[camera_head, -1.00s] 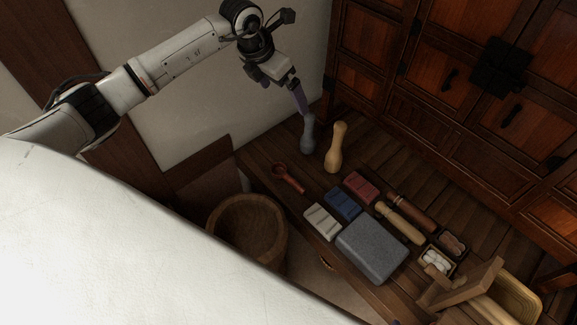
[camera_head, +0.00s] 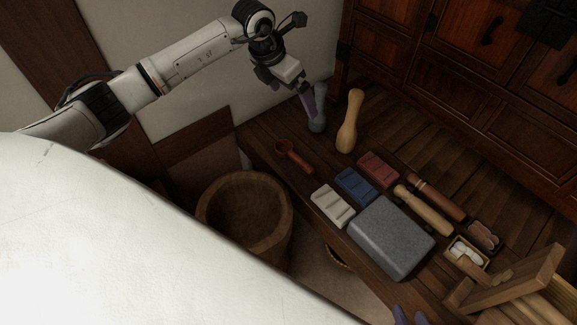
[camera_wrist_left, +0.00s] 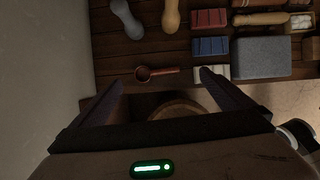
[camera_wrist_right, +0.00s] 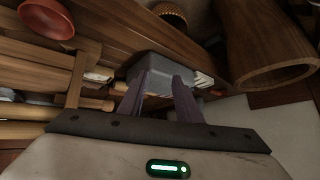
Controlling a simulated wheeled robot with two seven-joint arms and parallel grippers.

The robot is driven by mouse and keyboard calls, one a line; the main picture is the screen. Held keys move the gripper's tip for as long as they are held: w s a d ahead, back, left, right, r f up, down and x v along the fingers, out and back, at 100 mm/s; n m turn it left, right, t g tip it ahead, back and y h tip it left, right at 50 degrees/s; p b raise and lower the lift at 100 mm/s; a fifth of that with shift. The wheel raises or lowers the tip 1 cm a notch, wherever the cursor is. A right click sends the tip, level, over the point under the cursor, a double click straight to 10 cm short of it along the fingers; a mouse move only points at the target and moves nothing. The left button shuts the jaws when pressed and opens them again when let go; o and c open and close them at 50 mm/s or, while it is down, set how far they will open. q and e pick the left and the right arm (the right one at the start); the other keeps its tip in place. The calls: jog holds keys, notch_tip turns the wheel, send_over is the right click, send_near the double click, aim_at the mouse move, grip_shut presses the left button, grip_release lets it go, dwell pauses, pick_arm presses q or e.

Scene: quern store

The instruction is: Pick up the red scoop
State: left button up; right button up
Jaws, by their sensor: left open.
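The red scoop (camera_head: 293,155) lies on the dark wooden surface near its left front edge, bowl toward the back left. In the left wrist view the scoop (camera_wrist_left: 157,72) lies sideways, bowl left, ahead of and between the spread fingertips. My left gripper (camera_head: 311,112) is open and empty, above and behind the scoop in the head view, in front of a grey pestle-like piece (camera_head: 318,115). My right gripper (camera_head: 410,316) shows only its purple fingertips at the bottom edge. In the right wrist view its fingers (camera_wrist_right: 160,74) are apart, with a grey block beyond them.
Near the scoop are a pale wooden pestle (camera_head: 350,122), a white block (camera_head: 332,206), a blue block (camera_head: 356,186), a red block (camera_head: 378,169) and a large grey block (camera_head: 391,237). A wooden bucket (camera_head: 209,211) stands below the front edge. A cabinet (camera_head: 465,85) stands behind.

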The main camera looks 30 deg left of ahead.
pick_arm(q)
jog(key=b, duration=1.5)
send_near(300, 159)
pick_arm(e)
jog(key=a+f+n+y, duration=0.1)
jog(key=a+f, duration=0.3)
jog(key=f, duration=0.7)
pick_arm(q)
jog(key=b+x, duration=0.4)
jog(key=x, duration=0.4)
jog(key=shift+s+d+b, duration=0.1)
jog(key=shift+b, duration=0.3)
jog(key=shift+f, duration=0.15)
pick_arm(e)
jog(key=a+r+y, duration=0.1)
jog(key=w+a+r+y, duration=0.1)
jog(key=r, duration=0.1)
jog(key=shift+w+a+r+t, duration=0.1)
jog(key=shift+w+r+t, duration=0.05)
jog(key=shift+r+t, duration=0.2)
pick_arm(q)
jog(key=shift+c, duration=0.4)
jog(key=c, duration=0.7)
jog(key=shift+c, duration=0.7)
